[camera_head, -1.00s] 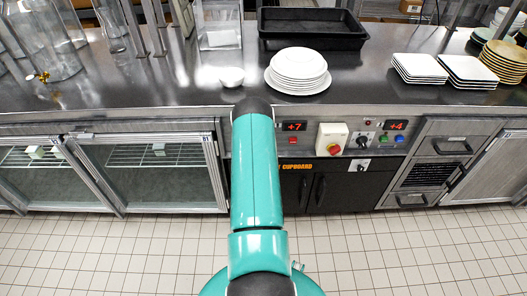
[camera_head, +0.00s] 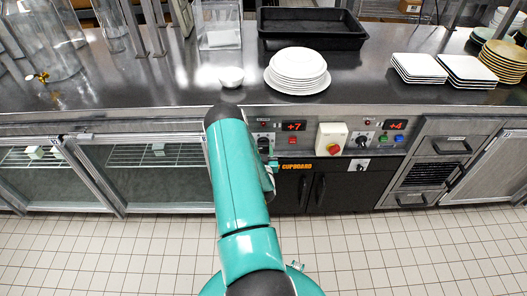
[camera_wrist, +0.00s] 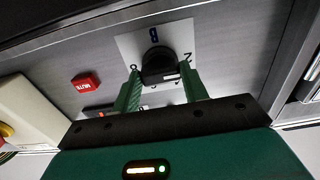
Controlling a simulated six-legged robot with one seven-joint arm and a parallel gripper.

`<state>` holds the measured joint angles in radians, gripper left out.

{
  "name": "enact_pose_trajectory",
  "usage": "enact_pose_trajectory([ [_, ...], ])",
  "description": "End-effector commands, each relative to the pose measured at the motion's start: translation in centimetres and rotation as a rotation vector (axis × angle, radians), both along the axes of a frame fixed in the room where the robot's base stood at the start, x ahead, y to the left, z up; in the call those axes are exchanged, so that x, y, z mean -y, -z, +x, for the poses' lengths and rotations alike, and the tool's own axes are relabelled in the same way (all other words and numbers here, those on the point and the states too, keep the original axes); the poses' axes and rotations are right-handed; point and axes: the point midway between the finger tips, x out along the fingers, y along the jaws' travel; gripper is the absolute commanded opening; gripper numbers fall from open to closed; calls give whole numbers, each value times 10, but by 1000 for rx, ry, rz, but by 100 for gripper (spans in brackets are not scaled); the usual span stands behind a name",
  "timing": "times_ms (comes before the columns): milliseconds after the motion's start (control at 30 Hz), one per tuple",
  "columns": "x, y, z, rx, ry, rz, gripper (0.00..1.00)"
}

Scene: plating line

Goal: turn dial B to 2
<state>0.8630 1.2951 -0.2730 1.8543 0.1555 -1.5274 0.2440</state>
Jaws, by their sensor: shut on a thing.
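Dial B (camera_wrist: 158,62) is a black round knob on a pale plate in the wrist view, with the letter B and the digit 2 printed beside it. The lettering appears upside down. My gripper (camera_wrist: 160,72) has its two green fingers on either side of the knob, shut on it. I cannot make out clearly where the knob's pointer stands. In the head view, dial B's pale plate (camera_head: 263,138) shows just right of my teal arm, left of the red +7 display (camera_head: 293,126); my arm hides most of the gripper there.
A red MUTE button (camera_wrist: 86,82) sits beside the dial. A red-and-yellow stop button (camera_head: 333,149) on a pale box and a second dial (camera_head: 362,140) are further right. Above is the counter with stacked plates (camera_head: 298,70) and a small bowl (camera_head: 231,77).

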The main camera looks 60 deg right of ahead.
Motion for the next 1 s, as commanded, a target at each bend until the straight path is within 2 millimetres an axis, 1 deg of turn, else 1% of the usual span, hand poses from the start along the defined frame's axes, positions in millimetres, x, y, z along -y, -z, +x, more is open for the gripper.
enact_pose_trajectory([
  [267,0,0,-1,-3,1,0,21],
  [300,0,0,-1,-3,1,0,46],
  [367,0,0,-1,-3,1,0,57],
  [400,0,0,-1,-3,1,0,65],
  [667,0,0,0,-1,0,0,65],
  [767,-3,0,-2,-1,0,0,65],
  [867,-12,1,-7,-2,1,2,65],
  [1000,-36,1,-18,-3,1,3,65],
])
